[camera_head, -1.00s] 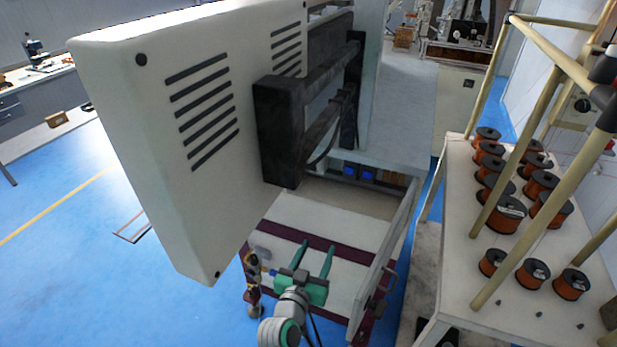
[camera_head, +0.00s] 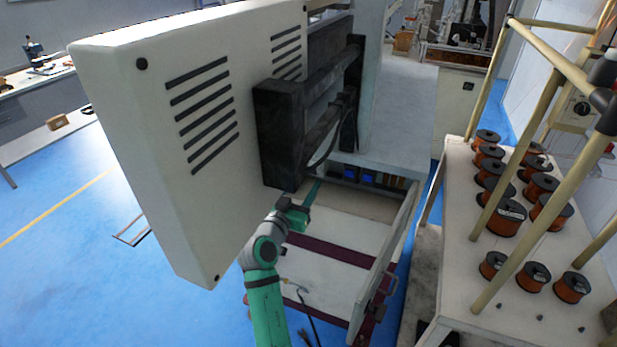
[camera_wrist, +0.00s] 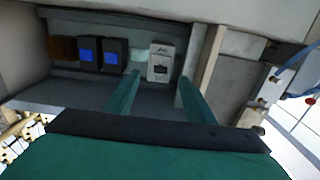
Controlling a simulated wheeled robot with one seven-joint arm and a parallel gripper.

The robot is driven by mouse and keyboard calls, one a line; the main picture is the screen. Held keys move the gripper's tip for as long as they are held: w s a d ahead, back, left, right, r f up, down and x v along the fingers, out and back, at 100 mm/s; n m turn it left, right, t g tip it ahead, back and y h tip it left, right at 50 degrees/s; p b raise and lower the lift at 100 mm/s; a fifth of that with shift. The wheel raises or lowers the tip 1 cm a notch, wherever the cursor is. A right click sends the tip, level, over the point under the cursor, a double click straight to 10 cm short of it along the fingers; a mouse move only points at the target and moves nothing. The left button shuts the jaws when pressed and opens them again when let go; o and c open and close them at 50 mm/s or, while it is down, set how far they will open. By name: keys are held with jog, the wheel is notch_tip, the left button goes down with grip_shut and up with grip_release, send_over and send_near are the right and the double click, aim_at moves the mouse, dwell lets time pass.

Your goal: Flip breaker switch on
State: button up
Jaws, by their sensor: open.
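The breaker (camera_wrist: 161,63) is a small white block with a dark switch in its middle, mounted in a grey recess in the wrist view. Whether its lever is up or down is too small to tell. My gripper (camera_wrist: 160,80) is open and empty, its two green fingers pointing into the recess. The fingertips lie to either side of the breaker's lower part in the picture; I cannot tell whether they touch it. I cannot make out the breaker there.
Two blue-faced black blocks (camera_wrist: 100,55) and a brown one (camera_wrist: 63,50) sit left of the breaker. A pale upright post (camera_wrist: 206,62) stands at its right. The open cabinet door (camera_head: 388,258) and the big vented white panel (camera_head: 190,140) flank my arm.

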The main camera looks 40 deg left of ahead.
jog(key=shift+x, duration=2.25)
